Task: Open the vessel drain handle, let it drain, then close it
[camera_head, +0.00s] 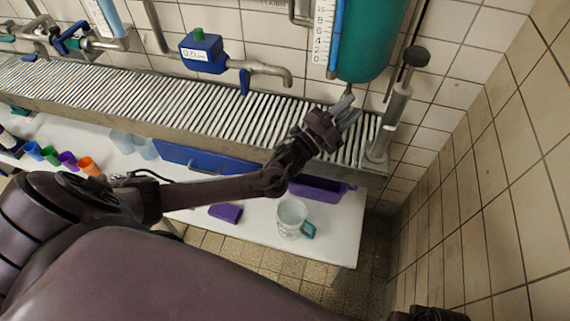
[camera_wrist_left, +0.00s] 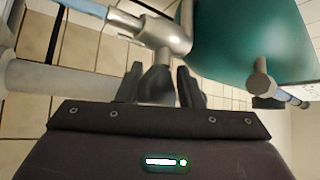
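The teal vessel (camera_head: 372,38) hangs on the back wall at the upper right. It also shows in the left wrist view (camera_wrist_left: 245,40), with a metal drain fitting (camera_wrist_left: 160,32) beside it. My left gripper (camera_head: 346,108) is just below the vessel's bottom outlet, its fingers apart. In the left wrist view, the fingers (camera_wrist_left: 160,88) stand on either side of a dark piece below the fitting, perhaps the drain handle; contact cannot be made out. The handle is hard to see in the head view. A dark part at the bottom right edge may belong to my right arm; its fingers are not visible.
A slatted metal shelf (camera_head: 190,102) runs under the vessel. A metal stand with a black knob (camera_head: 416,56) is close right of my left gripper. A clear jug (camera_head: 291,216) with a teal handle stands on the white table (camera_head: 335,225), near a purple tray (camera_head: 322,190).

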